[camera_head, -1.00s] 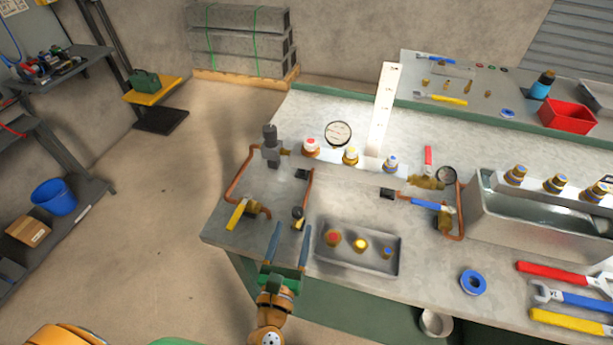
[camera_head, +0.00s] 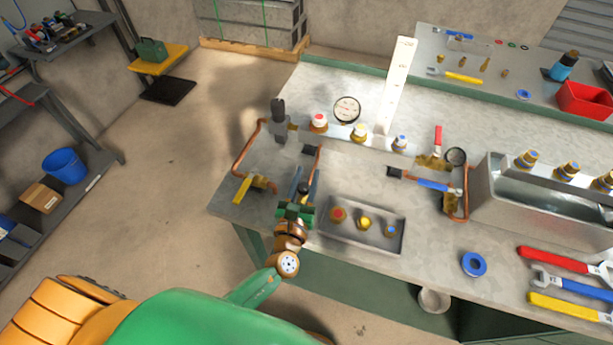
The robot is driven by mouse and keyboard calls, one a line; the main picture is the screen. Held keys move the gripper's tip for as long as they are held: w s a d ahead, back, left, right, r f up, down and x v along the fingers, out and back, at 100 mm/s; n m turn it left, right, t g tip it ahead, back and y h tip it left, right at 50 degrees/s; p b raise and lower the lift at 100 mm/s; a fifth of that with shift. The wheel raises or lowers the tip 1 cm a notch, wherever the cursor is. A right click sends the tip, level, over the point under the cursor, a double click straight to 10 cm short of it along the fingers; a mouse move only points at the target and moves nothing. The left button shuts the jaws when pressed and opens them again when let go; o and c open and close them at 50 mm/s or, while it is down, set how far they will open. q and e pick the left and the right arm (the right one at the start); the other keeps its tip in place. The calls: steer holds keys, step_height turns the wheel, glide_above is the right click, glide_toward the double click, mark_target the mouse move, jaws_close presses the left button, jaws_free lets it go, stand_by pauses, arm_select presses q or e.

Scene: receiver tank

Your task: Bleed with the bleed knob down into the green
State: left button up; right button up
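The bleed knob (camera_head: 304,187) is a small dark knob on a brass fitting at the lower end of a copper pipe, left of the metal tray. My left gripper (camera_head: 306,178) is at it, with one blue-grey finger on each side, and hides most of it. The finger gap is narrow; whether the fingers press on the knob cannot be told. A round white gauge (camera_head: 347,109) stands at the back of the bench. Its needle and any green band are too small to read. A second, dark-rimmed gauge (camera_head: 456,157) sits at the right. My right gripper is out of view.
The tray (camera_head: 388,241) with several brass fittings is close right. A blue-handled valve (camera_head: 432,185), a blue tape roll (camera_head: 473,264) and wrenches (camera_head: 560,284) are further right.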

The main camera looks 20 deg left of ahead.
arm_select(q)
jaws_close()
steer(key=shift+d+f+m+h+b, duration=0.1)
steer(key=shift+m+h+b, duration=0.35)
steer(key=shift+h, duration=0.15)
steer(key=shift+d+f+m+h+b, duration=0.1)
steer(key=shift+m+h+b, duration=0.3)
steer(key=shift+h, duration=0.2)
steer(key=m+g+h+b, duration=0.1)
steer(key=m+h+b, duration=0.1)
steer(key=h+b, duration=0.1)
steer(key=d+m+g+h+b, duration=0.1)
steer(key=m+h+b, duration=0.1)
steer(key=b, duration=0.2)
steer(key=m+g+h+b, duration=0.1)
steer(key=m+h+b, duration=0.1)
steer(key=h+b, duration=0.1)
steer(key=shift+s+d+f+h+b, duration=0.2)
steer(key=shift+h+b, duration=0.1)
steer(key=shift+b, duration=0.25)
steer(key=shift+s+d+r+m+g+h+b, duration=0.1)
steer(key=shift+r+m+g+h+b, duration=0.2)
steer(key=shift+h+b, duration=0.3)
steer(key=o, duration=0.8)
jaws_free()
